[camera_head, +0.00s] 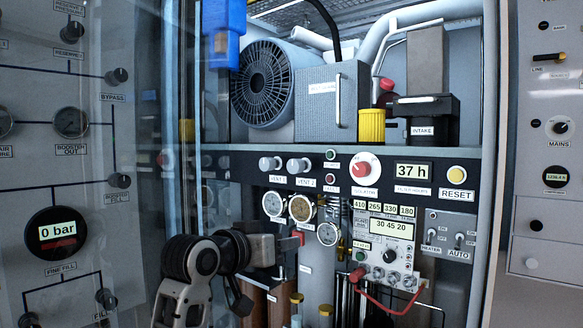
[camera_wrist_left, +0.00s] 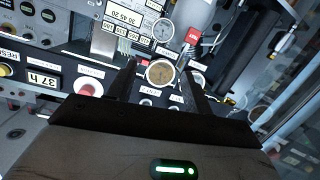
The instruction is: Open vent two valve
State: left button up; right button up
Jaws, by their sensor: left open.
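The vent 2 valve (camera_head: 299,165) is a pale round knob on the dark strip under the shelf, with a VENT 2 label below it. The similar vent 1 valve (camera_head: 269,163) is just to its left. My left gripper (camera_head: 290,240) is below both knobs, in front of the lower panel near the gauges. In the left wrist view, my left gripper (camera_wrist_left: 159,78) is open, with a round gauge (camera_wrist_left: 160,72) seen between its fingers and nothing held. That view is roughly upside down; small knobs show partly beyond the gripper body. My right gripper is not in view.
A red isolator knob (camera_head: 363,168) and the 37 h display (camera_head: 412,171) are right of the valves. Several gauges (camera_head: 302,207) sit below them. A red cable (camera_head: 385,300) loops at the lower right. A glass door (camera_head: 180,110) stands at the left.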

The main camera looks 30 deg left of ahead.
pick_arm(q)
jog(key=t, duration=0.2)
send_near(293, 166)
jog(key=s, duration=0.6)
jog(key=shift+n, duration=0.3)
jog(key=w+p, duration=0.4)
jog(key=w, duration=1.1)
jog(key=shift+w, duration=0.25)
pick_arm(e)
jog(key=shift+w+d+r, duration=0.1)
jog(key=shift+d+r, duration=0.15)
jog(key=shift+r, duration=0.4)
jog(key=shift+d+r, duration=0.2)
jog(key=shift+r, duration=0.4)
pick_arm(q)
jog(key=shift+c, duration=0.3)
jog(key=shift+h, duration=0.3)
jog(key=c, duration=0.9)
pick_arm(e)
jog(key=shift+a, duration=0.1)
